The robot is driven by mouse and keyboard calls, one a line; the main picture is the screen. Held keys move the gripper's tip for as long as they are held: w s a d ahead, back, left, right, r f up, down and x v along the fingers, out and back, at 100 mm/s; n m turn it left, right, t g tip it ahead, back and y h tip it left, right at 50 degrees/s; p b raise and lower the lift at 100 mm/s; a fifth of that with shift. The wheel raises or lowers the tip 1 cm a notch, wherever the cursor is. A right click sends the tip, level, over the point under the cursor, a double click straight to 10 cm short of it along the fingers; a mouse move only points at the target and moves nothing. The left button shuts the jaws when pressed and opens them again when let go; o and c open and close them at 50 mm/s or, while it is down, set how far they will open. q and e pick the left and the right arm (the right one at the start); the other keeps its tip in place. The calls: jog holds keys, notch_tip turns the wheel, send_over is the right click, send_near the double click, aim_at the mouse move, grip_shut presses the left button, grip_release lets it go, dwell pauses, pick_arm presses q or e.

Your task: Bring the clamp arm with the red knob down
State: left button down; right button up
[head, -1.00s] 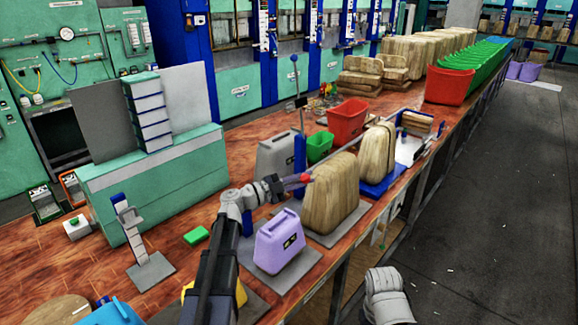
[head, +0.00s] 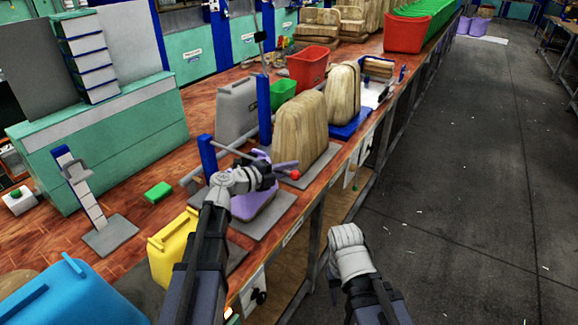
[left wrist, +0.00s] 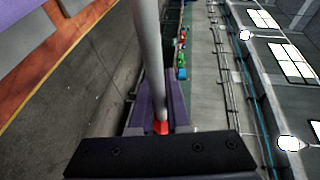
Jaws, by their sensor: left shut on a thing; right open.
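The red knob (head: 295,174) is at the end of a grey clamp arm (head: 232,152). The arm runs from a blue post (head: 207,160) at the left, sloping slightly down across the picture. My left gripper (head: 268,170) is shut on the clamp arm, just behind the knob. In the left wrist view the arm (left wrist: 147,50) passes between the fingers, with the knob (left wrist: 162,128) low between them. A purple jug (head: 252,206) stands beneath the gripper, partly hidden by it. My right gripper (head: 347,240) is open and empty, out over the floor.
A yellow jug (head: 172,245) and a blue one (head: 70,290) stand nearer. A tan ribbed jug (head: 298,128) stands behind, near a second blue post (head: 264,108) with a raised black-knobbed lever (head: 259,36). The grey floor (head: 450,200) at right is clear.

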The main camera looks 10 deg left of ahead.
pick_arm(q)
jog(key=shift+s+f, duration=0.15)
jog(key=shift+f, duration=0.15)
jog(key=c, duration=1.1)
grip_release()
jog(key=shift+f, duration=0.1)
jog(key=shift+o, duration=1.1)
jog(key=p+v, duration=0.1)
jog(key=v, duration=0.6)
jog(key=shift+s+a, duration=0.2)
jog(key=shift+a, duration=0.1)
